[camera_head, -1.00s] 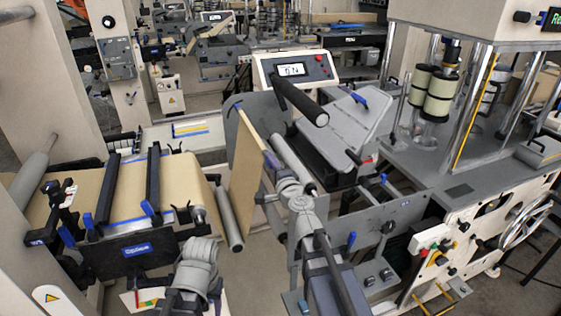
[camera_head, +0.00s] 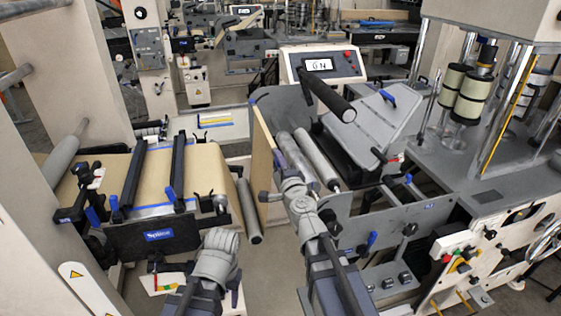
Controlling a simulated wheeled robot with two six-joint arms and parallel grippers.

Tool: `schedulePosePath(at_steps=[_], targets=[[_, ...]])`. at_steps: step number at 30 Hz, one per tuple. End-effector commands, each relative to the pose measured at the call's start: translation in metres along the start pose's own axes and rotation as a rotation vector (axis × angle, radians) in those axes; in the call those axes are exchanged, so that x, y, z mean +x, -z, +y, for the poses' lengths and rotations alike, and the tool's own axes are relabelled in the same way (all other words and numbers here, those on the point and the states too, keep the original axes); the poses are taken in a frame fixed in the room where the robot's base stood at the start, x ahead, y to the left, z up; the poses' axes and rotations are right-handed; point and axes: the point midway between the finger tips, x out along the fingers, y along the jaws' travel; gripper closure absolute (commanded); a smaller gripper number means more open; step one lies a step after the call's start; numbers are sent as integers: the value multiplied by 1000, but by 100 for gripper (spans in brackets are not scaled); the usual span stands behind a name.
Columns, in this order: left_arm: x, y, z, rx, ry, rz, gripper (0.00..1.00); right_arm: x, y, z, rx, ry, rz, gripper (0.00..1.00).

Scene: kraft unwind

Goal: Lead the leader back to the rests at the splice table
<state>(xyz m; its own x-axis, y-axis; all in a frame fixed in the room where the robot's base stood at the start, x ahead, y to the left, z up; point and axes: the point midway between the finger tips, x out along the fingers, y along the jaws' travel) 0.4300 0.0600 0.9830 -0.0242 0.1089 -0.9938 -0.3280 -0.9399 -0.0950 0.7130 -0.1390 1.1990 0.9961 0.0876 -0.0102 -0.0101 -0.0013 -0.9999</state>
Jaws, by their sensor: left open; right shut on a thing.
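The splice table (camera_head: 158,235) stands at left, with tan kraft web (camera_head: 160,176) lying on it under two dark crossbars. Dark forked holders (camera_head: 218,198) show at its right edge. A tan strip of kraft, the leader (camera_head: 261,150), stands almost edge-on right of the table, near my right gripper (camera_head: 278,165). That gripper is shut on the leader; its wrist hides most of its fingers and the exact grip. My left gripper (camera_head: 219,238) is low, in front of the table's right end; it is open and empty, its fingers mostly hidden by its wrist.
A grey roller (camera_head: 248,210) lies beside the table's right end. The machine at right has a grey side plate (camera_head: 415,215), a protruding dark roller (camera_head: 327,93) and a display box (camera_head: 322,65). A cream column (camera_head: 40,245) is at left. Floor shows between table and machine.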

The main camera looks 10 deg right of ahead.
Motion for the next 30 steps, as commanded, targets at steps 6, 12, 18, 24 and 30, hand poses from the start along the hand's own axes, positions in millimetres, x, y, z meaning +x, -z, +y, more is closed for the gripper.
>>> schedulePosePath(at_steps=[6, 12, 18, 24, 30], targets=[[29, 2, 3, 0, 0, 0, 48, 0, -6, 30, -1, 0, -1, 100], [41, 2, 4, 0, 0, 0, 48, 0, -9, 42, -2, 0, -1, 100], [41, 2, 4, 0, 0, 0, 48, 0, -10, 41, 0, 0, 0, 100], [42, 2, 4, -3, 0, 0, 48, 0, -10, 42, -1, 0, 0, 100], [56, 3, 5, -2, 0, 0, 48, 1, -10, 56, -1, 0, 0, 100]])
